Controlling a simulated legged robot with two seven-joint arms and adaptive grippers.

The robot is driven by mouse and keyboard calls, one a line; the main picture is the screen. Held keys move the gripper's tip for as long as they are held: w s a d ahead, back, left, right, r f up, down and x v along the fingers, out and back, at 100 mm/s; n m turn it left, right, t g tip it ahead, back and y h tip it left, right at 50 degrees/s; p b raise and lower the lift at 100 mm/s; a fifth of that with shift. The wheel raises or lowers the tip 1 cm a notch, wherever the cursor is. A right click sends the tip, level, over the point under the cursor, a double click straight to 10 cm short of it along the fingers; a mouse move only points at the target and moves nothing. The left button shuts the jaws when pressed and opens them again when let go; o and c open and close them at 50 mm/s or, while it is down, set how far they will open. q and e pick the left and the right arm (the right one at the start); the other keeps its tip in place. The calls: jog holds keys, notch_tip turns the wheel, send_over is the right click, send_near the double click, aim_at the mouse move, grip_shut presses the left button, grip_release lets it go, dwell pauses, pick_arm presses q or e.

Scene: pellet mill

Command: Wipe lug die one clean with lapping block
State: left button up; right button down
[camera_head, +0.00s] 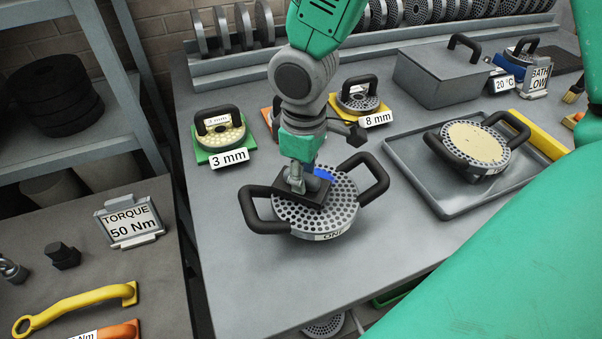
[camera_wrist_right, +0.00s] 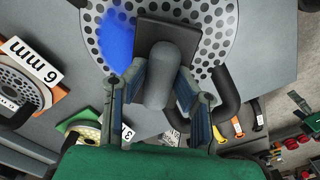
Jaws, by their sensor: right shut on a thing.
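Lug die one (camera_head: 345,208), a round perforated grey plate with two black lug handles and a label reading ONE, lies on the bench. It also fills the top of the right wrist view (camera_wrist_right: 215,30). A blue smear (camera_head: 323,175) marks its face and shows beside the block in the wrist view (camera_wrist_right: 116,32). The lapping block (camera_head: 308,194) is a dark square plate with a grey round handle (camera_wrist_right: 168,72). My right gripper (camera_head: 297,182) is shut on that handle, with the block at the die's face; exact contact is hard to tell. My left gripper is not in view.
A second lugged die (camera_head: 478,143) with a tan face sits in a grey tray (camera_head: 425,185) at right. Smaller dies labelled 3 mm (camera_head: 220,133) and 8 mm (camera_head: 358,97) stand behind. A lidded grey box (camera_head: 440,75) is farther back. The bench front is clear.

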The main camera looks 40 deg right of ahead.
jog(key=shift+f, duration=0.1)
jog(key=shift+d+f, duration=0.15)
jog(key=shift+w, duration=0.25)
dwell(0.4)
jog(key=shift+w+d, duration=0.25)
jog(key=shift+d, duration=0.45)
jog(key=shift+w+d, duration=0.2)
jog(key=shift+d, duration=0.5)
jog(key=shift+w+d, duration=0.25)
jog(key=shift+d, duration=0.45)
jog(key=shift+w+a, duration=0.65)
jog(key=shift+w, duration=0.05)
